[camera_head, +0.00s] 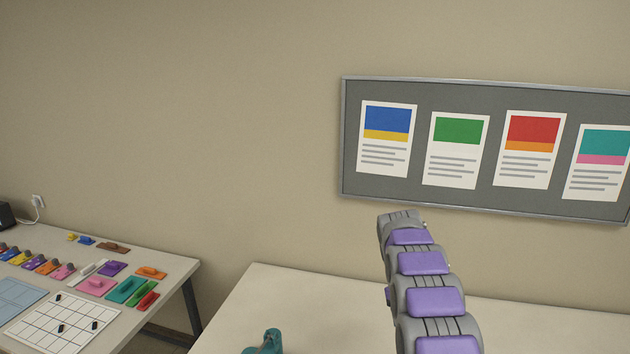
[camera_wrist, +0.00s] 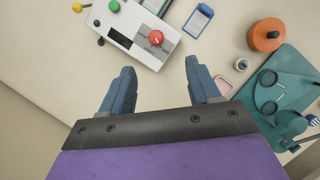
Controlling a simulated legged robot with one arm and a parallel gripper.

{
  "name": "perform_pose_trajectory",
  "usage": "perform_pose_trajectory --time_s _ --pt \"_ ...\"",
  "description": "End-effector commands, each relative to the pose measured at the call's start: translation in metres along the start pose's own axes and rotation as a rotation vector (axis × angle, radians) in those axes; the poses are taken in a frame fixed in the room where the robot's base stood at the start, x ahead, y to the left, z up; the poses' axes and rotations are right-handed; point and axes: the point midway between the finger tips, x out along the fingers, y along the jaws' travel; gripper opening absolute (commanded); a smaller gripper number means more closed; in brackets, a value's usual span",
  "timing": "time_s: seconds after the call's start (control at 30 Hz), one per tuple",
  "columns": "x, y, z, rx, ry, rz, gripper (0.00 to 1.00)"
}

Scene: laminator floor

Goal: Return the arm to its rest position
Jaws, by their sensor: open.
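My arm (camera_head: 428,275) shows in the head view as a grey and purple chain of links, rising from the bottom edge right of centre in front of a pale table. Its top end is near the lower left part of the notice board. I cannot make out my gripper's fingers there. In the wrist view my gripper (camera_wrist: 160,86) has two blue fingers spread wide apart with nothing between them. Beyond them is the bare pale tabletop (camera_wrist: 62,68).
In the wrist view, a white box with a red knob (camera_wrist: 128,30) lies above the fingers. A blue-edged pad (camera_wrist: 198,21), an orange round container (camera_wrist: 267,35) and a teal tray (camera_wrist: 290,75) lie right. Another table (camera_head: 175,273) stands left; a notice board (camera_head: 480,205) hangs behind.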

Motion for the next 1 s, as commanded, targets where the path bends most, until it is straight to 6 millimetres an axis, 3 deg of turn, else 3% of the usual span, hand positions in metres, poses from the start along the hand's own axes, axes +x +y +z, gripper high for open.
perform_pose_trajectory --time_s 0.5,1.0 --pt "-0.036 -0.058 0.075 0.118 0.044 -0.006 0.61" --pt "-0.038 -0.129 0.153 0.229 0.098 -0.031 0.61"
